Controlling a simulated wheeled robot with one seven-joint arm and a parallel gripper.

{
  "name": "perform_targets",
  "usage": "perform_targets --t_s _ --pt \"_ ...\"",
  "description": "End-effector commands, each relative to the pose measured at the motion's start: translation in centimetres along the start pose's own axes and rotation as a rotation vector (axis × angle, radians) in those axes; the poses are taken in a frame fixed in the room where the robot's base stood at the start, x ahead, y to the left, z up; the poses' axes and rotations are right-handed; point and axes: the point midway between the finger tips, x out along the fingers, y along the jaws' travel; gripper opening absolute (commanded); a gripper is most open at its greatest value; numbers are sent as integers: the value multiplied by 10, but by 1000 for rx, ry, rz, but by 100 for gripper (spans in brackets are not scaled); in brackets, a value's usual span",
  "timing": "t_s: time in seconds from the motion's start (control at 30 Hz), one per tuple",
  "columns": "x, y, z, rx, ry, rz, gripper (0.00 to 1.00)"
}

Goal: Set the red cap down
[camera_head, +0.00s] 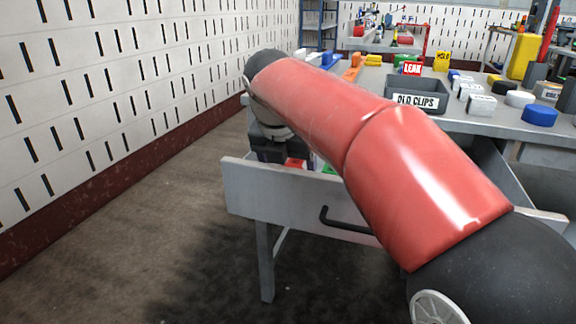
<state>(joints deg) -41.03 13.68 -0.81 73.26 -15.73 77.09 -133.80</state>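My gripper (278,150) points down into the open drawer (268,198), at its left end. Its fingertips are mostly hidden behind the drawer front and my red arm, so I cannot tell whether it is open or shut. A small red piece (295,163) shows right under or beside the gripper, just above the drawer's front edge. It may be the red cap, but I cannot tell whether it is held or resting. A green piece (328,169) is to its right in the drawer. My arm hides most of the drawer's inside.
The workbench (490,122) holds a grey "OLD CLIPS" bin (415,102), a blue cap (540,117), a white round cap (519,98), white blocks (480,104) and a red "LEAK" sign (411,69). A slotted white wall (130,80) stands left. The floor left of the drawer is clear.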

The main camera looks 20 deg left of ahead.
Motion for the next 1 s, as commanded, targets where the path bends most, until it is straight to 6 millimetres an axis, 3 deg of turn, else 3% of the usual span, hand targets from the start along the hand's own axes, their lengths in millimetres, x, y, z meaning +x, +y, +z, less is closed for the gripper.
perform_targets --t_s 0.17,0.6,0.8,1.0 --pt "-15 0 2 0 -1 2 76" --pt "-104 0 2 0 -1 2 76" --pt "-121 0 2 0 -1 0 76" --pt "-122 0 1 0 0 0 76"
